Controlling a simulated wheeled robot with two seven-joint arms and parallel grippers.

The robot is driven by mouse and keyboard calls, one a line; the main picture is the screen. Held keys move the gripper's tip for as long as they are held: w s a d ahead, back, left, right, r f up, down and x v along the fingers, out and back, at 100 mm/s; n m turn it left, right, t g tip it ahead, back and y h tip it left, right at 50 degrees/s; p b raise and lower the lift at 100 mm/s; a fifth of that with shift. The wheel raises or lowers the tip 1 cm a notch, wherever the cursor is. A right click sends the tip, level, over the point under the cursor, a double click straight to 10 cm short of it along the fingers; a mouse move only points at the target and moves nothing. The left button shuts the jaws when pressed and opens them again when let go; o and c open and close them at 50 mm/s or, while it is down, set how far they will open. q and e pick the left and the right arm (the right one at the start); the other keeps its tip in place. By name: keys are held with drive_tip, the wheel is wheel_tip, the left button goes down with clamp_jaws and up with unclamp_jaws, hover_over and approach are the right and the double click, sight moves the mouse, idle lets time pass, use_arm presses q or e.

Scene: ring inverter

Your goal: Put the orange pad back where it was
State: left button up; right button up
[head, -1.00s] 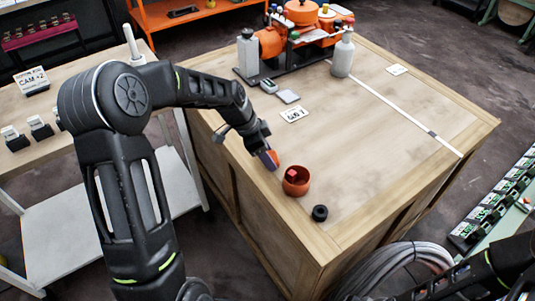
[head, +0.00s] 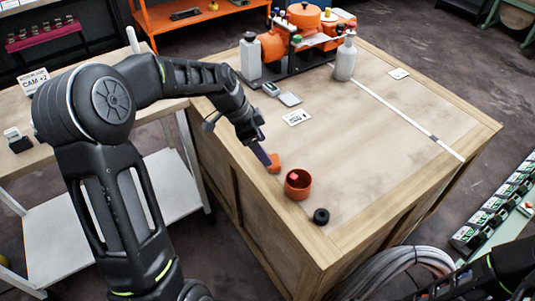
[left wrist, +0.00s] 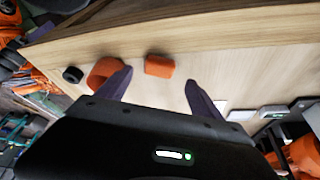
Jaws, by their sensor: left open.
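The orange pad (head: 275,162) lies on the wooden crate top near its left edge, beside the orange-red bowl (head: 298,184). In the left wrist view the pad (left wrist: 159,66) shows just beyond and between the two spread fingers, with gaps on both sides. My left gripper (head: 265,159) is open and low at the pad; its dark purple finger partly covers the pad in the head view. The left wrist view shows both fingertips of this gripper (left wrist: 158,82) apart. My right gripper is out of view; only part of that arm shows at the lower right.
A small red block (head: 294,177) sits in the bowl. A black ring (head: 321,216) lies near the crate's front edge. A grey bottle (head: 344,58) stands by orange machinery. The crate's right side is mostly clear.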

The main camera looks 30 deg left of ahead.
use_arm(q)
drive_tip(key=v, duration=0.6)
drive_tip(key=shift+r, duration=0.1)
drive_tip(key=shift+s, duration=0.1)
idle(0.5)
